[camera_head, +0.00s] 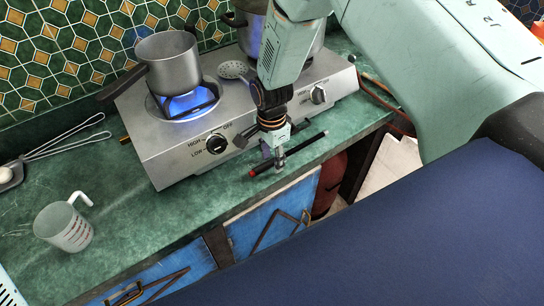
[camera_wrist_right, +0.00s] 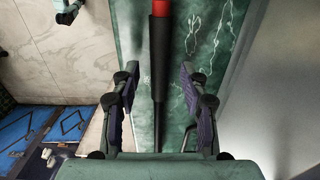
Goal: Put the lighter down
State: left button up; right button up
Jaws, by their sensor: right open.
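The lighter (camera_head: 300,151), a thin black rod with a red end, lies along the front strip of the green counter, in front of the hotplate. In the right wrist view the lighter (camera_wrist_right: 159,65) runs lengthwise between the fingers, red end at the top. My right gripper (camera_head: 277,160) is low at the counter over the lighter. In its wrist view the right gripper (camera_wrist_right: 159,90) has its two fingers spread, with gaps on both sides of the rod. The silver gas hotplate (camera_head: 165,160) stands behind. My left gripper is not in view.
A pot (camera_head: 170,65) sits over a blue flame on the left burner; another pot (camera_head: 238,20) stands at the right burner, partly hidden by my arm. A measuring cup (camera_head: 66,228) stands at the left. The counter's front edge is close to the lighter.

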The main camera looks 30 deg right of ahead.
notch_tip(320, 180, up, 12)
dwell(0.4)
jog(key=s+a+f+n, duration=0.1)
jog(key=s+f+n, duration=0.8)
jog(key=s+f, duration=0.7)
jog(key=s+f+n, duration=0.1)
jog(key=s+n, duration=0.6)
jog(key=s, duration=0.7)
jog(key=shift+s+a, duration=0.15)
jog(key=shift+s, duration=0.25)
